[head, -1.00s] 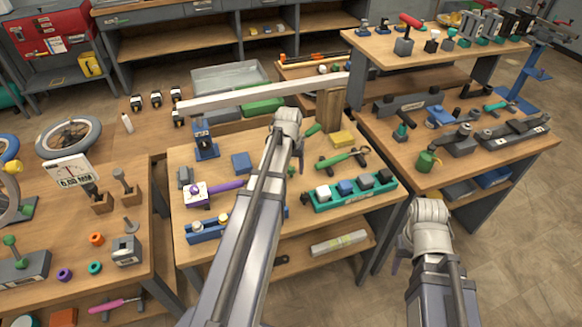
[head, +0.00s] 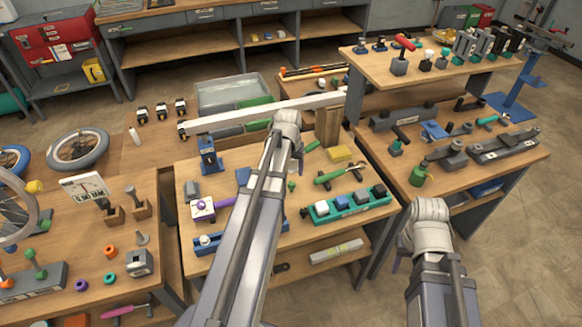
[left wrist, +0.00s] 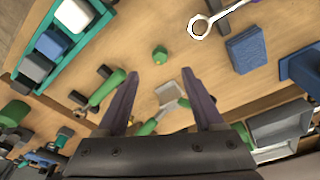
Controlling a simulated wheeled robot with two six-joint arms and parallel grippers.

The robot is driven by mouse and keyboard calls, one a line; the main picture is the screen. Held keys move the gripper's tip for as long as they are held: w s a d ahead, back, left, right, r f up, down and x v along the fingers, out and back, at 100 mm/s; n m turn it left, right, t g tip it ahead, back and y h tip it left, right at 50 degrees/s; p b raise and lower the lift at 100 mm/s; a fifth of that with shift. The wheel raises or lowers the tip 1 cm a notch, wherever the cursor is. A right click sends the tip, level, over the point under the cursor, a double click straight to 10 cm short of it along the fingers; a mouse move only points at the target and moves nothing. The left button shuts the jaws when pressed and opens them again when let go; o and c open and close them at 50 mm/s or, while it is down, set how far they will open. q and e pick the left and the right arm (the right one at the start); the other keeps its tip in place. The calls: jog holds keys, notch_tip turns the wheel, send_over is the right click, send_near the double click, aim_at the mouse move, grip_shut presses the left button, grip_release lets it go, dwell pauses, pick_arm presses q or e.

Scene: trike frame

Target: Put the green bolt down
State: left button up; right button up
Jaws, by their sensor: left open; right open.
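The green bolt (left wrist: 160,54) rests on the wooden table (left wrist: 140,25) in the left wrist view, just beyond my open fingertips and apart from both. A small green piece that looks like it (head: 291,186) shows beside my left arm in the head view. My left gripper (left wrist: 160,86) is open, with nothing between its fingers; in the head view (head: 298,150) it is partly hidden by its own wrist. My right gripper (head: 398,252) hangs off the right front corner of the middle table, mostly hidden behind its arm.
A teal tray with blocks (head: 350,205), green-handled pliers (head: 340,173) and a yellow block (head: 338,153) lie near the left gripper. A blue block (left wrist: 246,50) and a ring-ended tool (left wrist: 200,26) are also close. A long pale beam (head: 260,113) spans the back.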

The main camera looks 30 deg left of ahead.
pick_arm(q)
jog(key=r+p, duration=0.1)
jog(key=r, duration=0.1)
jog(key=r+p, duration=0.1)
jog(key=shift+s+d+r+p, duration=0.1)
jog(key=shift+s+r+p, duration=0.2)
jog(key=shift+r, duration=0.05)
pick_arm(e)
notch_tip(320, 180, up, 4)
jog(key=shift+f, duration=0.15)
pick_arm(q)
jog(key=s+d+m+g, duration=0.1)
jog(key=s+d+m, duration=0.2)
jog(key=s+d, duration=0.4)
jog(key=s+d+m+g, duration=0.1)
jog(key=s+d+m, duration=0.3)
jog(key=d, duration=1.9)
jog(key=s, duration=0.3)
jog(key=shift+s+m+y, duration=0.25)
jog(key=shift+m+y, duration=0.05)
jog(key=shift+f, duration=0.1)
